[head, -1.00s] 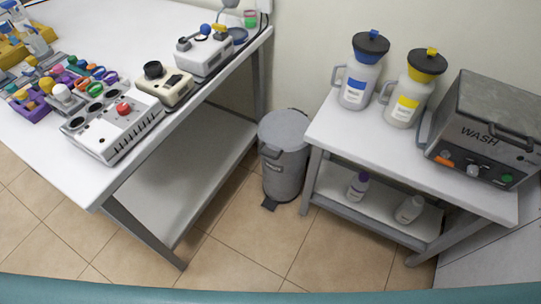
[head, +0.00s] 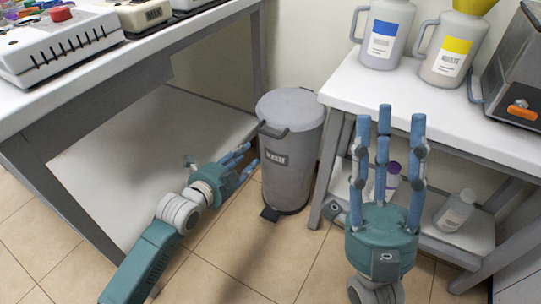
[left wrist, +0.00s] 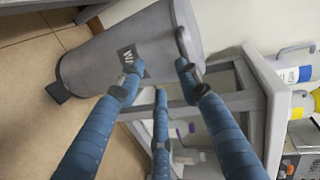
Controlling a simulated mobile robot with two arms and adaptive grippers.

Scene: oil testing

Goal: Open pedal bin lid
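The grey pedal bin (head: 292,165) stands on the floor between the two tables with its lid (head: 291,107) down. Its black pedal (head: 270,214) sticks out at the front foot, and a dark handle (head: 272,130) is at the lid's front left. My left gripper (head: 247,160) is open and empty, low to the left of the bin, with no contact that I can make out. In the left wrist view the bin (left wrist: 135,55) lies tilted beyond the spread fingers. My right gripper (head: 390,115) is open and empty, fingers up, in front of the right table.
The left table (head: 60,120) and its lower shelf flank the bin. The right table (head: 450,120) carries a blue-label jug (head: 384,35), a yellow-label jug (head: 450,50) and a grey machine (head: 515,70). The floor (head: 250,265) in front is clear.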

